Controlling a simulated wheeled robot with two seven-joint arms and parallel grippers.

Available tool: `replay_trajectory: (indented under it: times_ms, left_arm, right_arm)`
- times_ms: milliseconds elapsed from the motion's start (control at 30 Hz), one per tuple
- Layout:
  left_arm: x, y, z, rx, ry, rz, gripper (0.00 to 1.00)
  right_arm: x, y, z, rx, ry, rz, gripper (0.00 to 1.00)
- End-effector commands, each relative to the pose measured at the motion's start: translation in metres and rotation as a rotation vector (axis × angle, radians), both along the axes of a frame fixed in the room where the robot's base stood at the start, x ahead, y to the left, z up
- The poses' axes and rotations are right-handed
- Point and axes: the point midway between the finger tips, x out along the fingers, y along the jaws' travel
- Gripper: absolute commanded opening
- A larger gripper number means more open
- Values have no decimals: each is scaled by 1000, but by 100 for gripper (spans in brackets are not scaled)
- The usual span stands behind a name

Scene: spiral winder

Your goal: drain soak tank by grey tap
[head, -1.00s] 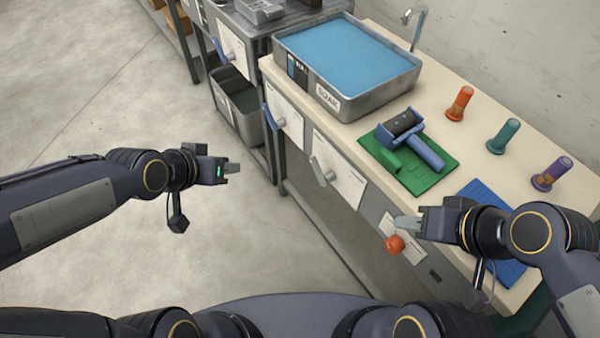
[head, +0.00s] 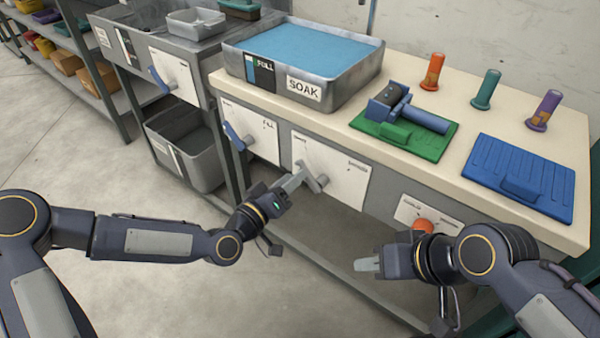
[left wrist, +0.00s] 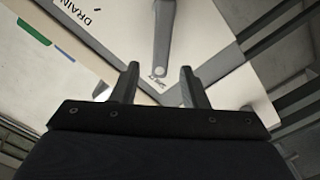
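The soak tank (head: 335,95) is a grey metal basin labelled SOAK, with blue liquid (head: 312,45) high inside. Its front gauge (head: 259,74) has a FULL mark. The grey tap (head: 316,182) is a lever on a white panel (head: 347,182) below the bench top. My left gripper (head: 297,180) is at the tap in the head view. In the left wrist view its two fingers (left wrist: 159,70) are apart, with the grey lever (left wrist: 163,45) beyond and between their tips, beside a DRAIN label. Contact cannot be told. My right gripper (head: 367,264) is in front of the bench, apart from the tap; its finger gap is unclear.
A blue lever (head: 235,138) on the FILL panel is left of the grey tap. An orange knob (head: 423,226) is near my right gripper. A green mat (head: 440,143), a blue mat (head: 490,165) and three coloured spools stand on the bench. A grey bin (head: 205,165) sits lower left.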

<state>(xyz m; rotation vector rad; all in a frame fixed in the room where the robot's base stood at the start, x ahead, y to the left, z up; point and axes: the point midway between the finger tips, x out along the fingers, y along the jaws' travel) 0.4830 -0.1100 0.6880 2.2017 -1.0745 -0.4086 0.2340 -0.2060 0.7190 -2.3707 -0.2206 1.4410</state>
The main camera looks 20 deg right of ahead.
Motion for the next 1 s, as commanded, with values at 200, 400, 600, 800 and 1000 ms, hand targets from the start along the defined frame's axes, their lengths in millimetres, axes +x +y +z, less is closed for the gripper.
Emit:
replay_trajectory:
  times_ms: [200, 400, 600, 800, 1000]
  left_arm:
    - [21, -28, -1, 1, 0, -2, 40]
    - [30, -39, -1, 2, 2, -1, 40]
    - [31, -40, -1, 3, 2, -1, 40]
    - [31, -40, -1, 3, 2, -1, 22]
    - [31, -39, -1, 3, 2, -1, 0]
  right_arm:
    - [0, 0, -5, 0, 0, 0, 36]
    - [0, 0, -7, 0, 0, 0, 36]
    - [0, 0, -6, 0, 0, 0, 36]
    - [0, 0, -6, 0, 0, 0, 36]
    - [0, 0, -6, 0, 0, 0, 36]
